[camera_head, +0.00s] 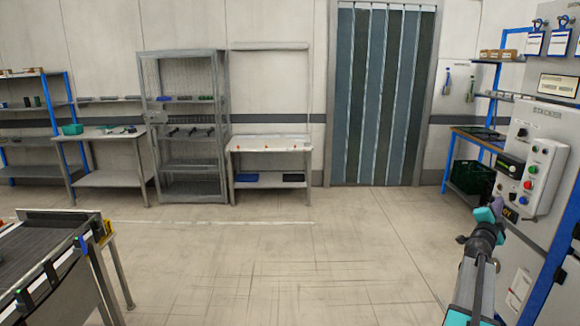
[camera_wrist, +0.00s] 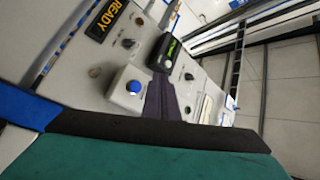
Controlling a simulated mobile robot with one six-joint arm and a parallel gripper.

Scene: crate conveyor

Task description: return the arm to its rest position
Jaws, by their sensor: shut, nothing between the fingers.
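My arm reaches up from the lower right of the head view, and my gripper (camera_head: 496,204) is in front of the lower part of the wall control panel (camera_head: 546,152). In the wrist view my gripper (camera_wrist: 165,97) shows as dark fingers closed together, with nothing between them. Behind the fingers is the panel (camera_wrist: 88,80), tilted in the picture. It has a READY sign (camera_wrist: 107,19), a blue button (camera_wrist: 134,87) and a small display with green text (camera_wrist: 173,50). I cannot tell from these views how far the fingertips are from the panel. The gripper's base fills the bottom of the wrist view.
A conveyor (camera_head: 45,250) stands at the lower left. Along the back wall are a grey rack (camera_head: 190,130), worktables (camera_head: 115,178) and a strip-curtain doorway (camera_head: 380,95). A dark green crate (camera_head: 472,178) sits under a bench at right. The middle floor is clear.

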